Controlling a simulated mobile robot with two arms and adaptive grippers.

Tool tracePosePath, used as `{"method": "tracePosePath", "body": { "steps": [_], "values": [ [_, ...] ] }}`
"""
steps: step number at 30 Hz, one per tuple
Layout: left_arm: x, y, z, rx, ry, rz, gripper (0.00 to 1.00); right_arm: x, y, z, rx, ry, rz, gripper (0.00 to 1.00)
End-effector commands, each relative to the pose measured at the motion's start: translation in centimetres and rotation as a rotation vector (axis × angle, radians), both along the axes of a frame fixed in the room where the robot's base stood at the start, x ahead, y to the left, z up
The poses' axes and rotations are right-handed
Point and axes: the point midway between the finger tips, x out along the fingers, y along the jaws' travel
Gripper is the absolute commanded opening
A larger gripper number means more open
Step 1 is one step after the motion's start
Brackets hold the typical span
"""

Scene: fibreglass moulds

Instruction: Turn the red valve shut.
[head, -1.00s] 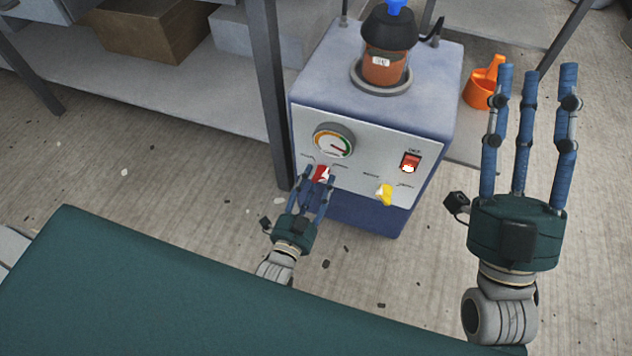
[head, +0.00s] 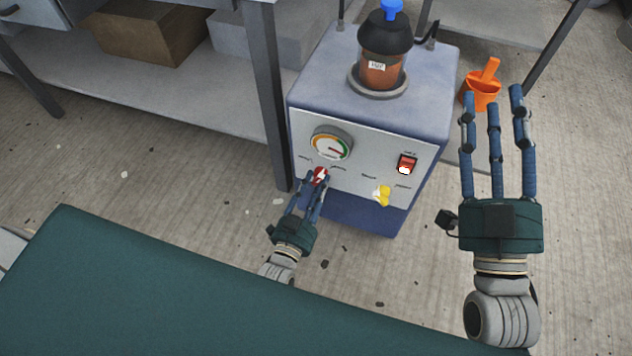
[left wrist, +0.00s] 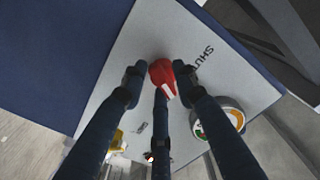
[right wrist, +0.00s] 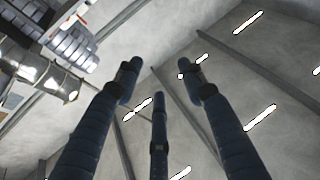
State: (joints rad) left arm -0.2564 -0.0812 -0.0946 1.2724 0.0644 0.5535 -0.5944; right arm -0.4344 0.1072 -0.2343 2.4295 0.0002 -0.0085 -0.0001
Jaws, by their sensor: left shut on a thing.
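The red valve (head: 321,174) is a small red knob with a white mark. It sits on the light front panel of a blue machine (head: 341,210), below a round gauge. My left gripper (head: 313,182) is at the valve with its fingers closed around it. In the left wrist view the red valve (left wrist: 161,74) lies between the fingertips, with the letters "SHU" printed beside it; the rest of the word is covered. My right gripper (head: 494,102) is open and empty, raised with its fingers pointing up, to the right of the machine.
The gauge (head: 331,145), a yellow knob (head: 382,195) and a lit red switch (head: 406,164) are on the same panel. A jar (head: 383,60) of brown liquid stands on top. An orange scoop (head: 482,88) is behind right. A table leg (head: 268,95) is close left of the machine.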

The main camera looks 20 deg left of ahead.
Motion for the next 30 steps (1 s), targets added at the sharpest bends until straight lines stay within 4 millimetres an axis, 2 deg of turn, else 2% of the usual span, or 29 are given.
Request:
{"method": "tracePosePath", "body": {
  "steps": [1, 9, 15, 24, 30],
  "values": [
    [0.0, 0.7, 0.0, -0.044, 0.005, 0.010, 0.03, 0.3, 0.0, -0.7, -0.011, 0.038, -0.002, 0.40],
    [0.0, 0.6, -0.1, -0.300, 0.014, 0.011, 0.03, 1.3, -0.3, -4.6, -0.057, 0.211, -0.013, 0.40],
    [0.0, 0.5, -0.3, -0.491, 0.021, 0.010, 0.03, 1.5, -0.5, -6.8, -0.082, 0.302, -0.018, 0.40],
    [-0.1, 0.4, -0.4, -0.772, 0.033, 0.010, 0.03, 1.5, -0.7, -8.8, -0.104, 0.385, -0.023, 0.40],
    [-0.1, 0.3, -0.5, -0.948, 0.041, 0.013, 0.03, 1.5, -0.8, -9.3, -0.109, 0.406, -0.024, 0.40]
  ]
}}
